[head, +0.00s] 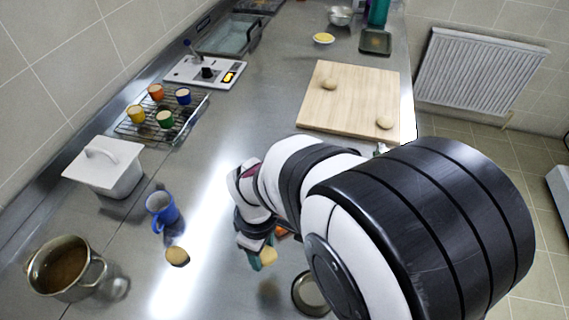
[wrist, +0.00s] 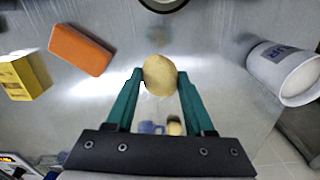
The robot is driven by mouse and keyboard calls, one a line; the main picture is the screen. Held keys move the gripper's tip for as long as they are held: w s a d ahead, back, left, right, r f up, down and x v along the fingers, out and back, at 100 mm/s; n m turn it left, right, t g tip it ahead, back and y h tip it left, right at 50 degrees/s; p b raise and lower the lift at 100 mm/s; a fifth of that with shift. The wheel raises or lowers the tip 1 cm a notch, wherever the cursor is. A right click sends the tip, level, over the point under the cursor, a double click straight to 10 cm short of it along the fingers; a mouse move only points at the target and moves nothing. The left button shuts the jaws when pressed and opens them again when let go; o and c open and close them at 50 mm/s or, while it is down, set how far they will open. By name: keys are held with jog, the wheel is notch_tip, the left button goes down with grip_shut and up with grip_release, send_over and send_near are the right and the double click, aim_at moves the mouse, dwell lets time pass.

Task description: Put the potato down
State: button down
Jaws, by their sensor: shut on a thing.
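My gripper (wrist: 160,80) has its teal fingers shut on a tan potato (wrist: 160,75), which sits between the fingertips. In the head view the held potato (head: 268,257) shows beside my gripper (head: 262,261), over the front part of the steel counter (head: 215,215). I cannot tell whether it touches the counter. Another potato (head: 177,256) lies on the counter to the left, just below a blue mug (head: 162,208). Two more potatoes lie on the wooden board (head: 350,100), one near its upper left (head: 329,83) and one near its lower right (head: 384,122).
A pot of brown liquid (head: 62,270) stands at front left, behind it a white lidded container (head: 105,165) and a rack with several small cups. A round dish (head: 310,294) is right of my gripper. An orange block (wrist: 80,49) and yellow box (wrist: 22,77) lie nearby.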

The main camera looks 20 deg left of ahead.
aim_at(264, 275)
jog(key=shift+s+a+f, duration=0.2)
jog(key=shift+s+f, duration=0.05)
jog(key=shift+s, duration=0.1)
jog(key=shift+f, duration=0.1)
notch_tip(264, 275, down, 9)
jog(key=shift+f, duration=0.15)
jog(key=shift+f, duration=0.2)
jog(key=shift+c, duration=1.4)
grip_release()
jog(key=shift+w, duration=0.1)
jog(key=shift+r, duration=0.1)
